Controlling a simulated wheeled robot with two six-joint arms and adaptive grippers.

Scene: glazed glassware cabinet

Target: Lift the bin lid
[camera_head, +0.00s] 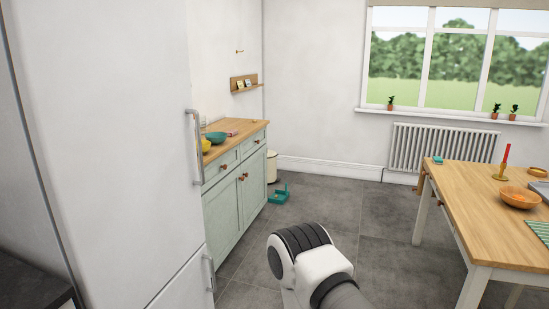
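A cream bin (271,168) stands on the floor past the far end of the green cabinet. The cabinet hides much of it. Its top rim shows, but it is too small to tell how the lid sits. A white and black part of my own arm shows at the bottom centre, well short of the bin. Neither of my grippers shows.
A teal object (279,194) lies on the floor before the bin. A white fridge (120,130) fills the left, beside the green cabinet (228,205). A wooden table (478,215) stands at right. Grey floor (360,215) between cabinet and table is clear.

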